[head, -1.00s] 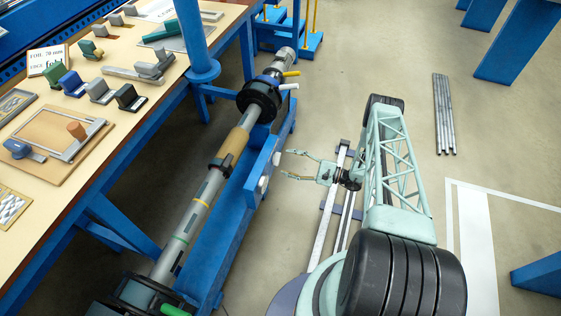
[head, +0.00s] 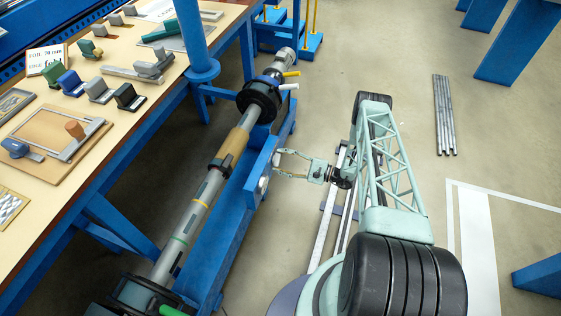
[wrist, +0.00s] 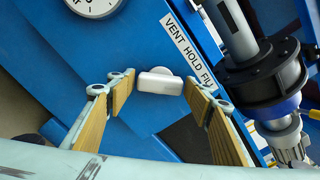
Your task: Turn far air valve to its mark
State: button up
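The air valve has a pale grey bar-shaped handle (wrist: 159,81) on a blue panel, beside a white label reading VENT HOLD FILL (wrist: 188,50). In the wrist view the bar lies nearly level across the picture, with a round hub behind it. My gripper (wrist: 160,86) is open, with one wooden-padded finger on each side of the handle and gaps to both ends. In the head view my gripper (head: 277,164) reaches left to the side of the blue winder frame. The label's pointer mark cannot be made out.
A round white gauge (wrist: 94,4) sits on the panel left of the handle. A black collar (head: 259,100) and grey shaft (head: 198,206) run along the blue frame (head: 228,226).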

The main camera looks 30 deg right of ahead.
jog(key=c, duration=0.6)
jog(key=shift+o, duration=0.2)
jog(key=shift+m, duration=4.4)
jog(key=o, duration=0.8)
jog(key=shift+o, duration=0.2)
